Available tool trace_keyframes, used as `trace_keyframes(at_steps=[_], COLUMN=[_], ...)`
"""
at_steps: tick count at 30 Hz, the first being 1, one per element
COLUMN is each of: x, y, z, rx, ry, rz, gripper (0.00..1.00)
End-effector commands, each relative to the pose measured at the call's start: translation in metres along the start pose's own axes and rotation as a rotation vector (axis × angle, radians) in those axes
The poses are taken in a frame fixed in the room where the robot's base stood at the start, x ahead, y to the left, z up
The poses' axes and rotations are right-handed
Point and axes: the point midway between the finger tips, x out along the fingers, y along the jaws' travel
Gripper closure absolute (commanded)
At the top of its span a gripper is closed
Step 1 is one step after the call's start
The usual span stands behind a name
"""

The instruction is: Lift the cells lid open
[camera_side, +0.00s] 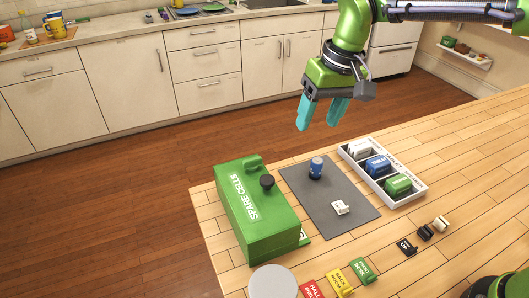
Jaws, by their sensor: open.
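A green box (262,238) labelled "SPARE CELLS" stands on the left part of the wooden table. Its green lid (234,192) appears closed, with a black knob (267,181) on its right side and a green raised piece (252,162) at the far end. My gripper (321,114) has teal fingers, spread apart and empty. It hangs in the air above and beyond the grey mat, up and to the right of the box in the picture, touching nothing.
A grey mat (345,205) holds a blue cylinder (316,167) and a small white part (340,207). A white tray (408,196) with coloured blocks lies right of it. Red, yellow and green tags (338,283) and a grey disc (272,281) lie in front.

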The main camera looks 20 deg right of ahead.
Motion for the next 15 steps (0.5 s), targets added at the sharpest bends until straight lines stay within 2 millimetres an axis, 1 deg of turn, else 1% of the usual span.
trace_keyframes(at_steps=[1, 9, 15], x=[-0.004, -0.012, -0.017], y=[0.008, 0.045, 0.065], z=[0.006, 0.038, 0.059], rx=[0.004, 0.027, 0.055], ry=[0.011, 0.071, 0.108], rz=[-0.012, -0.067, -0.093], gripper=[0.40, 0.40, 0.40])
